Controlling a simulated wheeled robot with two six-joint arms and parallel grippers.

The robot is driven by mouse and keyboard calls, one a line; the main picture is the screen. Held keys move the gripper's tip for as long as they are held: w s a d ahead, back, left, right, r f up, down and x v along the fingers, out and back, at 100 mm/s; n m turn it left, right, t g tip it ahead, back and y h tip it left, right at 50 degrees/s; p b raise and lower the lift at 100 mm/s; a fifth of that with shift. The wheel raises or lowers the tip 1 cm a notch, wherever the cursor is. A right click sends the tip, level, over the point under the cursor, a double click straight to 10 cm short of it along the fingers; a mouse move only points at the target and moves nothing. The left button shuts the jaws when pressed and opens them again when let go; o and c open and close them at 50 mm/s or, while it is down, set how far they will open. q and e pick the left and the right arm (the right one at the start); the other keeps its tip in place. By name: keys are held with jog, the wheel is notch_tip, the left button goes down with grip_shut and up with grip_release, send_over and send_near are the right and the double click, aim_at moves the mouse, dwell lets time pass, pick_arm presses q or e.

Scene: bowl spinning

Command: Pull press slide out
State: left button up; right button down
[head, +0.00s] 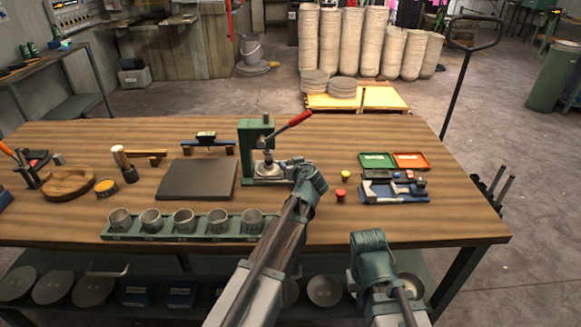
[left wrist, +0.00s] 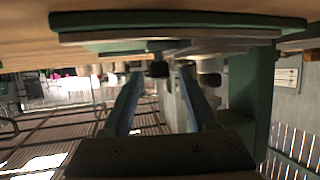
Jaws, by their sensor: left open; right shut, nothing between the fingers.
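The green press (head: 244,150) with its red lever (head: 293,121) stands near the middle of the table. Its grey metal slide (head: 268,171) is low at the front of the press. My left gripper (head: 292,165) is at the right side of the slide, open, pointing left at it. In the left wrist view, a dark knob (left wrist: 158,69) shows between the tips of my open left gripper (left wrist: 158,78); I cannot tell whether they touch it. The green press frame (left wrist: 250,105) is at the right there. My right gripper (head: 368,243) is beyond the table's front edge; its fingers are hard to make out.
A green rack (head: 185,235) with several cups lies along the front edge, left of my left arm. A dark board (head: 197,179) is left of the press. Yellow (head: 345,176) and red (head: 341,194) knobs and a blue tray (head: 393,197) are on the right.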

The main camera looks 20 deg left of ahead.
pick_arm(q)
jog(key=shift+w, duration=0.1)
grip_shut()
dwell(0.3)
dwell(1.2)
